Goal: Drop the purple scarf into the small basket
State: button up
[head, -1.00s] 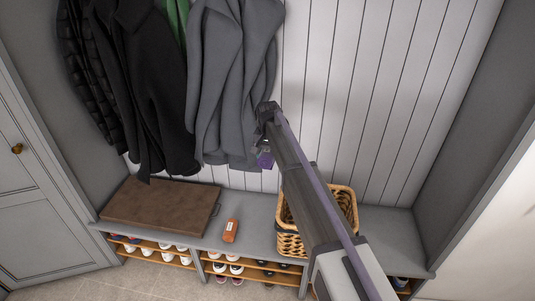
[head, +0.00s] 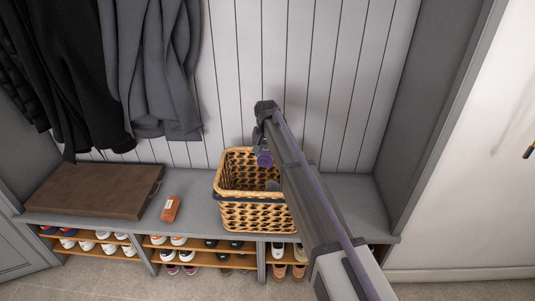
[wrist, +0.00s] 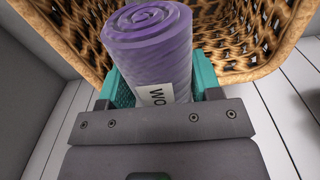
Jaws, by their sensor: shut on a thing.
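The purple scarf is a rolled, spiral-ended bundle with a white label, large in the wrist view (wrist: 150,45). My gripper (wrist: 152,90) is shut on it, with teal fingers on either side. In the head view a small purple part of the scarf (head: 264,160) shows below the end of my arm. The wicker basket (head: 245,215) stands on the bench, and the scarf appears in front of its upper opening in the head view. The basket's woven wall and rim (wrist: 240,70) fill the upper wrist view behind the scarf. My arm hides the basket's right part. Something dark grey shows inside it.
A brown flat case (head: 95,190) and an orange-brown box or brush (head: 171,208) lie on the bench (head: 195,225) left of the basket. Coats (head: 150,70) hang at upper left. Shoes fill the shelves below. The bench right of my arm is clear.

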jog(key=shift+f, duration=0.2)
notch_tip(320, 180, down, 6)
jog(key=b, duration=0.5)
jog(key=shift+b, duration=0.35)
jog(key=shift+r, duration=0.1)
jog(key=o, duration=1.1)
jog(key=shift+c, duration=0.2)
notch_tip(320, 180, up, 11)
jog(key=p, duration=1.1)
